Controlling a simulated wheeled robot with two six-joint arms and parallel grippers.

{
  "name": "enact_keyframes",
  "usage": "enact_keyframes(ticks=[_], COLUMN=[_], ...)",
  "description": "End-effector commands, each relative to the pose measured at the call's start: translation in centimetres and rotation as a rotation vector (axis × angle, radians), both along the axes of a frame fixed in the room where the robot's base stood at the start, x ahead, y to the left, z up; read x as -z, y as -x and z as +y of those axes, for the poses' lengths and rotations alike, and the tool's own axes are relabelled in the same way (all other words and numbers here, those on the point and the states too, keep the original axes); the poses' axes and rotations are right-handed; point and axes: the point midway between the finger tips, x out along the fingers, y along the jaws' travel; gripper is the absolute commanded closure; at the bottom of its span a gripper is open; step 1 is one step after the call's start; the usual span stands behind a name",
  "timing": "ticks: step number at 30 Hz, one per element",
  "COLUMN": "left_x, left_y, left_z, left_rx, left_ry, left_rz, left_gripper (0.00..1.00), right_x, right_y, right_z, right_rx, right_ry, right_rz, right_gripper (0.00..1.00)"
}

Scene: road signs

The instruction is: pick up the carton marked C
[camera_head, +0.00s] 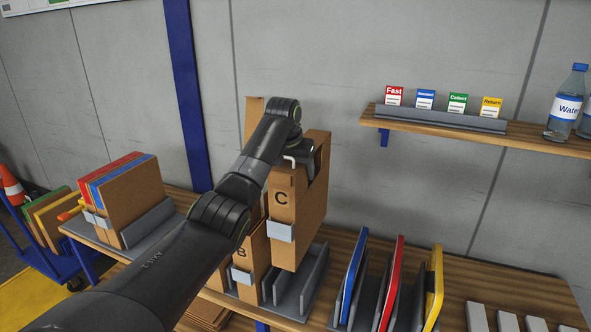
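The carton marked C (283,205) is a tall brown cardboard box with a grey tab on its front edge. It is upright and raised above the grey rack (318,283). My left gripper (303,163) is at the notch in its upper part and appears shut on it; the fingertips are mostly hidden by the wrist and the cardboard. The carton marked B (243,258) stands in the rack to the left, partly behind my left arm. Another brown carton top (254,112) shows behind the arm. My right gripper is not in view.
Blue (353,277), red (391,283) and yellow (434,287) panels stand in slots to the right. More boards (130,200) stand on the left. A wall shelf (480,133) holds small cards and bottles at the upper right. The wall space below it is free.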

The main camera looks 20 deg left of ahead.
Motion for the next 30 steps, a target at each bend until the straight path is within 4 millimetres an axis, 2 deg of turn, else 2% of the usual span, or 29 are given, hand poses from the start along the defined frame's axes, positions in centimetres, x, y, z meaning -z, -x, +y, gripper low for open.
enact_keyframes(ticks=[1, 30], left_x=[-0.9, -8.7], left_y=[0.0, 0.0], left_z=[0.0, 0.0], left_rx=[0.000, 0.000], left_ry=[0.000, 0.000], left_rz=[-0.002, -0.002], left_gripper=[0.76, 0.76], right_x=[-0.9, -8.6], right_y=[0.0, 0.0], right_z=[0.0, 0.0], right_rx=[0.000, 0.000], right_ry=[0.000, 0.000], right_rz=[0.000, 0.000], right_gripper=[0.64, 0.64])
